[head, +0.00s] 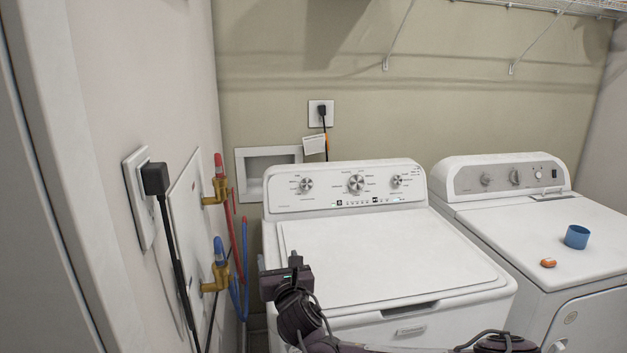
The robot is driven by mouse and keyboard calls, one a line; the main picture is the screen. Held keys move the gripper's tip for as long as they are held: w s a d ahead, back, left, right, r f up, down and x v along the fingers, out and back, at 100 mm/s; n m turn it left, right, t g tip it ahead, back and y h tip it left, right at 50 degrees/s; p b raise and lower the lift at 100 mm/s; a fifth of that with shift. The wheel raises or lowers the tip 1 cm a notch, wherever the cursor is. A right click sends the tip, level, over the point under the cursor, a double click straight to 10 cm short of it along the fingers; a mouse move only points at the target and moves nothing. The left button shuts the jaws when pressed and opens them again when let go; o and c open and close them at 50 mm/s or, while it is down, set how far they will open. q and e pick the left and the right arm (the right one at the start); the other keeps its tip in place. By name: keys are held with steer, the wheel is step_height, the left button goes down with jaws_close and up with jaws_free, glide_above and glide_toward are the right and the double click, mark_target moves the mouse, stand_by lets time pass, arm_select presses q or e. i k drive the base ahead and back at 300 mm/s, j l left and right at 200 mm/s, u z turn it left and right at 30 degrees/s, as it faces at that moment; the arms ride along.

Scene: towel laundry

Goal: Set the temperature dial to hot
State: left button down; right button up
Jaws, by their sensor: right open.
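The white washer (345,305) stands in the middle with its lid (385,262) shut. Its control panel carries three round silver dials: a left dial (306,184), a larger middle dial (355,183) and a right dial (396,180). The labels are too small to read, so I cannot tell which dial sets temperature or where any pointer stands. My right gripper (278,264) is open and empty at the washer's front left corner. It is well below and in front of the panel, apart from all three dials. My left gripper is not in view.
A dryer (540,240) stands at the right, with a blue cup (577,237) and a small orange item (548,263) on top. Red and blue hoses (245,255) and brass valves (217,190) stick out from the left wall. The space above the washer lid is clear.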

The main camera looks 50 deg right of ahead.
mark_target(307, 183)
steer(key=i+l, duration=0.1)
steer(key=l, duration=0.25)
steer(key=i+l, duration=0.15)
steer(key=l, duration=0.2)
steer(key=i+l, duration=0.1)
steer(key=l, duration=0.25)
steer(key=i+l, duration=0.15)
steer(key=l, duration=0.2)
steer(key=i+l, duration=0.1)
steer(key=l, duration=0.25)
